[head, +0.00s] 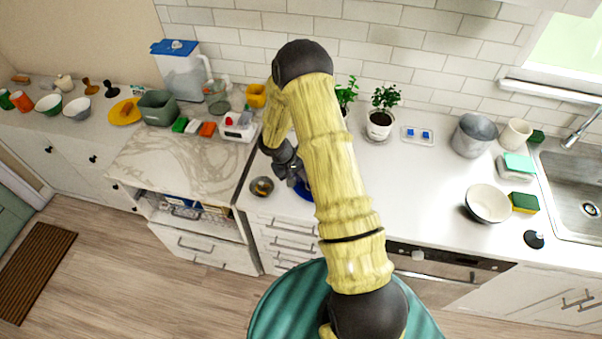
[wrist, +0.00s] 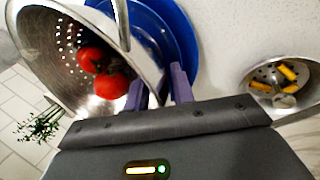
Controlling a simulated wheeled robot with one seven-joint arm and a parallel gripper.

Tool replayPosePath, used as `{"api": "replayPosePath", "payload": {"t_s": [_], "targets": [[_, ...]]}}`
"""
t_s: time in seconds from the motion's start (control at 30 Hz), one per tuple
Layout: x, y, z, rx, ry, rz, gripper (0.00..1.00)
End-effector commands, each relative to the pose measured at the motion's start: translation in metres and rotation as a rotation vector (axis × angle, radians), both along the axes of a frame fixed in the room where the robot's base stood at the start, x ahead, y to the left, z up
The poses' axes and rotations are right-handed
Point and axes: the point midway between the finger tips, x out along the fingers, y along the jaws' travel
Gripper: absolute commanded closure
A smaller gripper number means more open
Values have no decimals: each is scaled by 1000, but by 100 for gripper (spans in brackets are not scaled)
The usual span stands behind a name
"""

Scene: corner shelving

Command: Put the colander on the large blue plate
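The metal colander (wrist: 48,52), with round holes in its wall and red tomatoes (wrist: 108,78) inside, fills the upper left of the wrist view. It looks tilted. The large blue plate (wrist: 180,45) shows behind and to the right of it; part is hidden. My gripper (wrist: 160,88) has its purple fingers close together on either side of the colander's near rim, and appears shut on it. In the head view my gripper (head: 292,172) is over the counter by the blue plate (head: 303,191). My arm hides the colander there.
A small metal bowl (wrist: 285,80) with yellow pieces stands close right of the plate in the wrist view; it also shows in the head view (head: 262,187). Potted plants (head: 381,115) stand behind my arm. A white appliance (head: 238,127) is to the left. The counter right of my arm has free room.

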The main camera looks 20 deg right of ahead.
Motion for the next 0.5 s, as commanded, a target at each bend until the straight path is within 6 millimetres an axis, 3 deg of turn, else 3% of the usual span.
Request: {"api": "replayPosePath", "payload": {"t_s": [0.27,0.5], "targets": [[1,1,5,-1,-1,-1,76],[0,15,34,0,-6,-1,76]]}}
